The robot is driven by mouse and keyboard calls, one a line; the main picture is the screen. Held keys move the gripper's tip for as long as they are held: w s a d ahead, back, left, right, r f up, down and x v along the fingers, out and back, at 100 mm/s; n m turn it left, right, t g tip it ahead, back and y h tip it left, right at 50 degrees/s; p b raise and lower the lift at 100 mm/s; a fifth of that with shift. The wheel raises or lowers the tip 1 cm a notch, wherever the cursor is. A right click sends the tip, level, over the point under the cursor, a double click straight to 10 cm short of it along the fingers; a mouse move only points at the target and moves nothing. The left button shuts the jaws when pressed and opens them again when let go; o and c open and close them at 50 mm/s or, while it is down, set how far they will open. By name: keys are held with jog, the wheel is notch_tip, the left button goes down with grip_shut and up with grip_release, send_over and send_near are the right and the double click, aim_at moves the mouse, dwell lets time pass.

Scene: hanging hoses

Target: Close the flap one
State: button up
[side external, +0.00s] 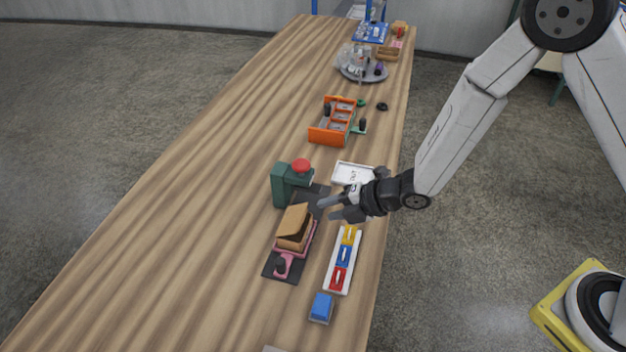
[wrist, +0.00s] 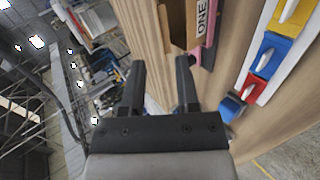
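A green block with a red button (side external: 301,165) stands just behind the box. A white strip with yellow, blue and red pieces (side external: 343,258) and a blue block (side external: 321,307) lie to the right. A white tray (side external: 352,173) is behind my gripper. The table's left side is clear.

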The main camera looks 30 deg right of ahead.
jog(key=s+d+r+m+g+h, duration=0.1)
jog(key=s+d+r+m+h, duration=0.2)
jog(key=d+m, duration=0.5)
jog(key=s+d+r+m+g+h, duration=0.2)
jog(key=d+m, duration=0.7)
jog(key=m, duration=1)
jog(key=shift+s+r+m+h, duration=0.3)
jog(key=shift+s+r+h, duration=1.05)
jog(key=shift+r, duration=0.35)
